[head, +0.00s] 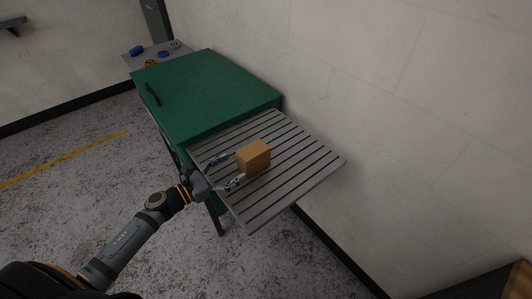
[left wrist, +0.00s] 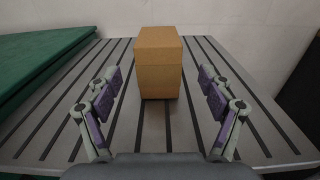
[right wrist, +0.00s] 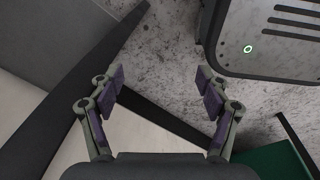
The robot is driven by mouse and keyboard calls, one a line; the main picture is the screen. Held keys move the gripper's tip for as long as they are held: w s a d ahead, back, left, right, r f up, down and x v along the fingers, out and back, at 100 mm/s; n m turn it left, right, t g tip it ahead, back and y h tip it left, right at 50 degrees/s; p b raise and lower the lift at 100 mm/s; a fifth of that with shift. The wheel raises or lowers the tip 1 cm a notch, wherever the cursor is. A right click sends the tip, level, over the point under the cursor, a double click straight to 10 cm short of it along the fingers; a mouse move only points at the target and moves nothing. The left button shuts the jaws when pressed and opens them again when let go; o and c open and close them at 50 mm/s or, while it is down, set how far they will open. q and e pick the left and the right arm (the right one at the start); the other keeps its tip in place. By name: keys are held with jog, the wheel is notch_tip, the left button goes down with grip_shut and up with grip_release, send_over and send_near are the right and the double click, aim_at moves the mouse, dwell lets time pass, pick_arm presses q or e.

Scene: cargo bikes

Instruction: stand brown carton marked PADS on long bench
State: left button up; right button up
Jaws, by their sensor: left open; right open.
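A brown carton (head: 254,157) stands upright on a grey slatted bench top (head: 310,160). No marking can be read on the sides that show. It also stands in the middle of the left wrist view (left wrist: 159,65). My left gripper (head: 229,170) is open, its fingers low over the slats on the near side of the carton. In the left wrist view the fingertips (left wrist: 160,80) are spread to either side of the carton's line, with gaps on both sides. My right gripper (right wrist: 160,80) is open and empty, with floor behind it.
A green cabinet or box (head: 205,92) with a dark handle adjoins the slatted top. Behind it a small grey surface (head: 140,59) holds blue, yellow and white items. A pale wall (head: 400,110) runs along the right. Speckled floor is open at the left.

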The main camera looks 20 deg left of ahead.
aim_at(241, 161)
pick_arm(q)
jog(key=shift+r+p, duration=0.45)
jog(key=shift+r, duration=0.1)
jog(key=shift+p+x, duration=0.5)
jog(key=shift+x, duration=0.75)
jog(key=shift+w+d+f, duration=0.35)
jog(key=shift+w+d, duration=0.15)
jog(key=shift+w, duration=0.1)
jog(key=w+d+r+p, duration=0.1)
jog(key=w+r+p, duration=0.1)
jog(key=p, duration=0.1)
jog(key=shift+d, duration=0.2)
jog(key=shift+w+d+f, duration=0.25)
jog(key=shift+w+d, duration=0.15)
jog(key=shift+w, duration=0.1)
jog(key=shift+w+d+f, duration=0.3)
jog(key=shift+w+d, duration=0.1)
jog(key=shift+w, duration=0.1)
jog(key=shift+s+a, duration=0.1)
jog(key=shift+a, duration=0.05)
jog(key=shift+c, duration=1.6)
jog(key=c, duration=1.1)
pick_arm(e)
jog(key=r, duration=0.1)
jog(key=s+a+r, duration=0.1)
jog(key=r, duration=0.3)
jog(key=shift+s+a+r, duration=0.1)
jog(key=shift+s+a, duration=0.05)
jog(key=shift+a, duration=0.15)
